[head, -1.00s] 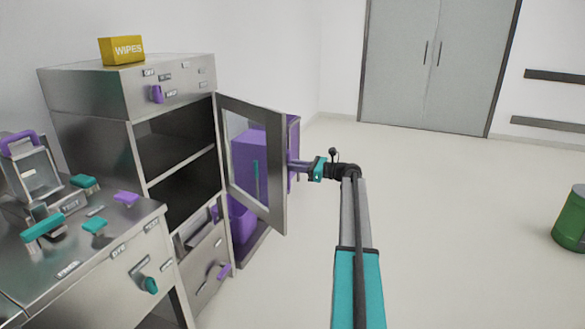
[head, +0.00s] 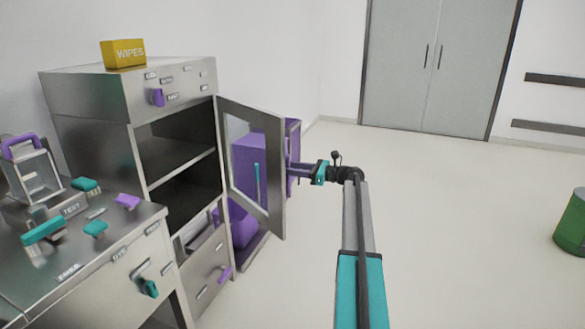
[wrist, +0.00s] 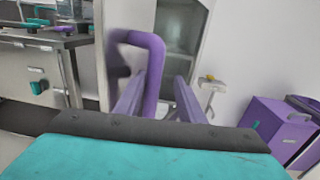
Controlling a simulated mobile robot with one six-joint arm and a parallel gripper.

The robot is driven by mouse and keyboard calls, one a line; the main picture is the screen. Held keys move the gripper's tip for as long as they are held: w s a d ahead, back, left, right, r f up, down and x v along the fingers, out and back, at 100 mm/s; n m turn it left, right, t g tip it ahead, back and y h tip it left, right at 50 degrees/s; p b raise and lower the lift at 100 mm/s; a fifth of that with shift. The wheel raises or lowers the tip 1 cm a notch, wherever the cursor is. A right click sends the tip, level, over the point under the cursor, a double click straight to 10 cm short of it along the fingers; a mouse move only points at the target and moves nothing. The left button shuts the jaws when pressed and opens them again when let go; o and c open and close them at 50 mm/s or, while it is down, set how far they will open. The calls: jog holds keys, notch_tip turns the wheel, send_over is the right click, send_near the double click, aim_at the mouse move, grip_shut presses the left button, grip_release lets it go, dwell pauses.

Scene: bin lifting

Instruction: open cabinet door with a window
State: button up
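The cabinet door with a window (head: 272,213) is swung well out from the steel cabinet (head: 83,92), and dark open shelves show behind it. My gripper (head: 294,171) is at the outer face of the door, near its free edge. In the wrist view, the purple looped door handle (wrist: 150,42) stands just ahead of my gripper (wrist: 160,92). Its right leg runs down into the gap between the two purple fingers, close to the left finger. The fingers are apart. Whether they touch the handle I cannot tell.
Purple bins (head: 244,226) stand beyond the door. A steel counter (head: 100,250) with teal and purple handled items is at the left. A yellow wipes box (head: 123,54) sits on the cabinet. A green barrel (head: 571,225) is at far right. The floor between is clear.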

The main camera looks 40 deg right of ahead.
jog(key=b+v, duration=0.1)
jog(key=v, duration=1.2)
jog(key=shift+s+d, duration=0.15)
jog(key=shift+s, duration=0.1)
